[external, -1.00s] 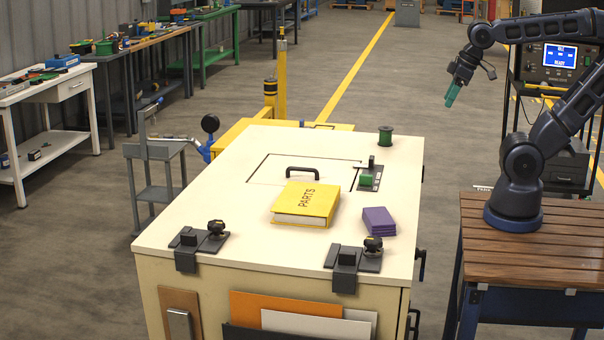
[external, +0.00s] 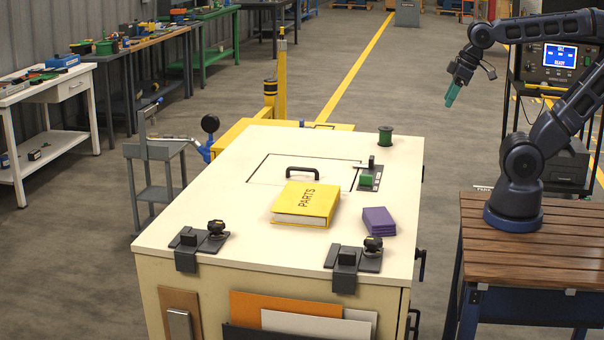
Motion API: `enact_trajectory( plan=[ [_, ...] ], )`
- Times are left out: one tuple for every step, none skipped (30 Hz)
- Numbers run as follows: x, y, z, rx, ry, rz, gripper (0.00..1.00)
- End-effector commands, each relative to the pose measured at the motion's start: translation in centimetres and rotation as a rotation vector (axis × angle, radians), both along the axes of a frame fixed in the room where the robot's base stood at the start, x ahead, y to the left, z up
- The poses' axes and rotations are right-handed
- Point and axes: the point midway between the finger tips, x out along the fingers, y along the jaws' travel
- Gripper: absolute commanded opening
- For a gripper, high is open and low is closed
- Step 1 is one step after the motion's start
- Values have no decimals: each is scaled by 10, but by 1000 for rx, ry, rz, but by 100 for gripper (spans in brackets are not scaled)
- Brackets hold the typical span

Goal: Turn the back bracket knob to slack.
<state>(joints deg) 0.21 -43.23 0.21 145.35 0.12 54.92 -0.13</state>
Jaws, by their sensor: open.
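Two dark clamp brackets with black knobs sit on the near edge of the cream cabinet top (external: 240,240). The left knob (external: 216,227) stands upright on its bracket (external: 187,250). The right knob (external: 373,244) stands on a like bracket (external: 345,268). The view alone does not tell me which bracket is the back one, or how tight the knobs are. My gripper (external: 450,97), with green fingers, is open and empty. It hangs in the air right of the cabinet, far from both knobs.
A yellow PARTS book (external: 306,204) and purple pads (external: 378,221) lie on the top. The top is clear around the left knob.

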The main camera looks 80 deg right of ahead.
Motion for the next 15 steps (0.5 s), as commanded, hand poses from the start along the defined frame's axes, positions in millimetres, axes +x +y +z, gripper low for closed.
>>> enact_trajectory(
  plan=[
    [1,0,1,0,0,-1,59],
    [2,1,2,2,1,-3,59],
    [5,2,4,6,2,-8,59],
    [8,3,6,9,4,-13,59],
    [12,4,9,14,6,-19,59],
    [19,6,13,21,11,-32,59],
    [25,8,17,27,14,-42,59],
    [32,11,21,36,19,-54,59],
    [42,14,27,47,24,-72,59],
    [50,17,32,56,29,-86,59],
    [58,21,36,64,35,-101,59],
    [69,25,42,77,41,-121,59],
    [77,28,46,86,46,-136,59],
    [86,32,50,95,51,-150,59],
    [97,37,54,107,58,-169,59]
  ],
)
